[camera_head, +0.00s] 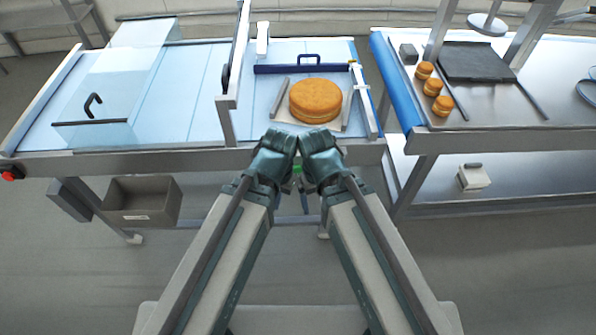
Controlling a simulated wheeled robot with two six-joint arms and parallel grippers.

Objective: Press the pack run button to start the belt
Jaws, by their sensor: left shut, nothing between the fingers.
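A small green part (297,169), perhaps the run button, shows in the gap between my two grippers, below the front edge of the belt table (190,158). No label can be read on it. My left gripper (279,142) is shut and empty, just in front of the table edge, above and left of the green part. My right gripper (318,142) is close beside it, above and right of the green part; its fingers are too hidden to tell if they are open. The belt (195,90) is pale blue.
A round orange-brown cake (316,101) sits on a board on the table, behind my grippers. A red button (11,173) is at the table's far left end. A grey bin (141,200) is underneath. Several small filled rounds (432,87) lie on the right-hand table (510,115).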

